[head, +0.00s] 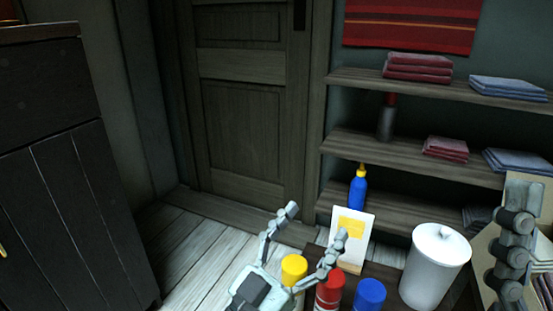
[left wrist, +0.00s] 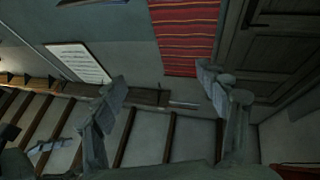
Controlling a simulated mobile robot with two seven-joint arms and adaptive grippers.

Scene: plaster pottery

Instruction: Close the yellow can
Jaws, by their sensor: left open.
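The yellow can (head: 294,268) stands at the bottom middle of the head view, partly hidden behind my left gripper. Its top shows as plain yellow; I cannot tell whether a lid is on it. My left gripper (head: 315,225) is open, its two fingers spread and pointing up in the picture, with the can showing between them. No contact can be made out. In the left wrist view the fingers (left wrist: 160,92) are apart with nothing between them. Grey jointed parts (head: 514,245) at the right edge look like part of my right gripper; their opening cannot be seen.
A red can (head: 329,290) and a blue can (head: 369,295) stand right of the yellow one. A white lidded container (head: 435,265), a framed card (head: 352,228) and a blue bottle (head: 358,188) are nearby. Shelves (head: 420,160) rise behind; a dark cabinet (head: 70,170) stands left.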

